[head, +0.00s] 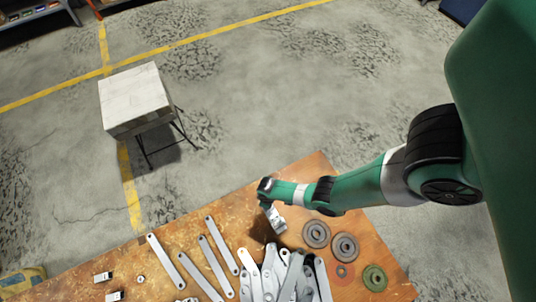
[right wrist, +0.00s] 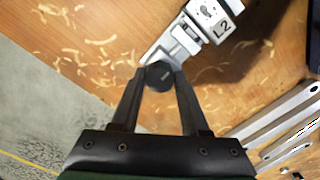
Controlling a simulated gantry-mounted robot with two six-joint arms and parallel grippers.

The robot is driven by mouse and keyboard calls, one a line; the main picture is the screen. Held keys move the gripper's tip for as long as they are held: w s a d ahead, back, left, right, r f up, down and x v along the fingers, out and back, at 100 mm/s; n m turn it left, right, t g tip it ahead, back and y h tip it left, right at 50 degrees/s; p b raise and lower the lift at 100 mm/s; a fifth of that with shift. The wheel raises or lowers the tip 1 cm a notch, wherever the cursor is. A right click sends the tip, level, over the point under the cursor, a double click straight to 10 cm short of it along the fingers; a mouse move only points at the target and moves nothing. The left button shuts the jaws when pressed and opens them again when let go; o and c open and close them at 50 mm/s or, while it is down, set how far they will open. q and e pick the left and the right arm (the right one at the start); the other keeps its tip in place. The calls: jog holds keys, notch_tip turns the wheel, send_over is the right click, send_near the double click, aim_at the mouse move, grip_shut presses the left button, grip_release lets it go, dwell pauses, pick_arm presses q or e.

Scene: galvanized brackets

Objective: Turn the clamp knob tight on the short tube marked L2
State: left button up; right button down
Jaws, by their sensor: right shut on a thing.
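The short tube marked L2 (right wrist: 222,27) is a light grey piece at the top of the right wrist view, with a black label on its side. In the head view the tube (head: 276,220) sits near the far edge of the wooden table. A dark round clamp knob (right wrist: 159,76) is at the tube's near end. My right gripper (right wrist: 159,80) has its two fingertips closed on the knob from both sides. In the head view my right gripper (head: 266,202) is small and partly hides the knob end. My left gripper is not in view.
The wooden table (head: 190,224) carries long flat metal bars (head: 166,262), a pile of grey bars (head: 270,275), two grey discs (head: 316,234) and a green disc (head: 374,279). Wood shavings lie around the tube. A white-topped stand (head: 135,95) is on the floor beyond.

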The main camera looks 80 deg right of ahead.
jog(key=m, duration=0.5)
jog(key=shift+m, duration=0.4)
jog(key=m, duration=1.2)
jog(key=shift+c, duration=2.4)
grip_release()
